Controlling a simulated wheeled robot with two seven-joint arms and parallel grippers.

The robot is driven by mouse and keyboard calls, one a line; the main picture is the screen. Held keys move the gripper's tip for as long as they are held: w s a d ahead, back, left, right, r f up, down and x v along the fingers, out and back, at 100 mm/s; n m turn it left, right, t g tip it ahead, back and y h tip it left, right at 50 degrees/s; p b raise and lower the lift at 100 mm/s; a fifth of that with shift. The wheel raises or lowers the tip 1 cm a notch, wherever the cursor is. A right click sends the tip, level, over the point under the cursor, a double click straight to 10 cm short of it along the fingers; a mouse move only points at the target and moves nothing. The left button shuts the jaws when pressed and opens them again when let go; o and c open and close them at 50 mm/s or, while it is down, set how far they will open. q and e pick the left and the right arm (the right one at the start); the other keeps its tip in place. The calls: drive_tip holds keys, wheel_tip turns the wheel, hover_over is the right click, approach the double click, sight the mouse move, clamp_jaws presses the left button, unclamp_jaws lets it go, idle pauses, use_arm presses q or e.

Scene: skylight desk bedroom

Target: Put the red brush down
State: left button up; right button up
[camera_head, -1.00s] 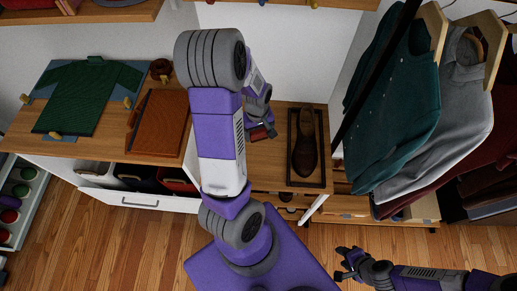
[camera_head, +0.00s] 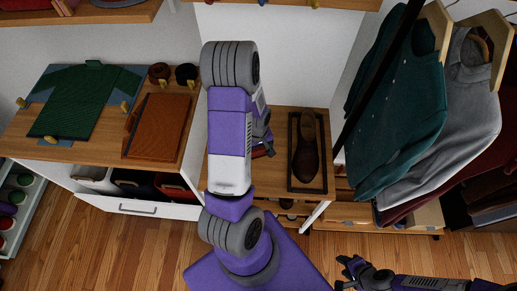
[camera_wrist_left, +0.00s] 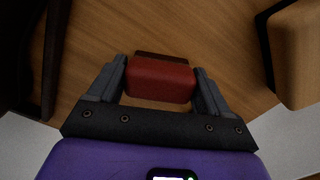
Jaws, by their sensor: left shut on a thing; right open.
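The red brush (camera_wrist_left: 160,80) sits between the fingers of my left gripper (camera_wrist_left: 160,72) in the left wrist view, over a wooden surface. Its darker far edge points away from the gripper. In the head view my left gripper (camera_head: 262,140) is mostly hidden behind my arm, with only a bit of the red brush (camera_head: 262,152) showing over the wooden bench top (camera_head: 240,178). Whether the brush touches the wood I cannot tell. My right gripper (camera_head: 350,270) is open and empty at the bottom, above the floor.
A brown shoe (camera_head: 306,155) stands in a dark tray (camera_head: 291,170) just right of the left gripper. Hanging clothes (camera_head: 410,110) fill the right. Bare wood lies around the brush.

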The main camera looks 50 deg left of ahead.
use_arm(q)
drive_tip(key=o, duration=1)
drive_tip(key=shift+f, duration=0.15)
drive_tip(key=shift+r, duration=0.25)
drive_tip(key=r+p, duration=0.1)
drive_tip(key=r, duration=0.5)
drive_tip(key=r+p, duration=0.2)
drive_tip(key=r, duration=0.4)
drive_tip(key=shift+a, duration=0.2)
drive_tip(key=shift+p, duration=0.35)
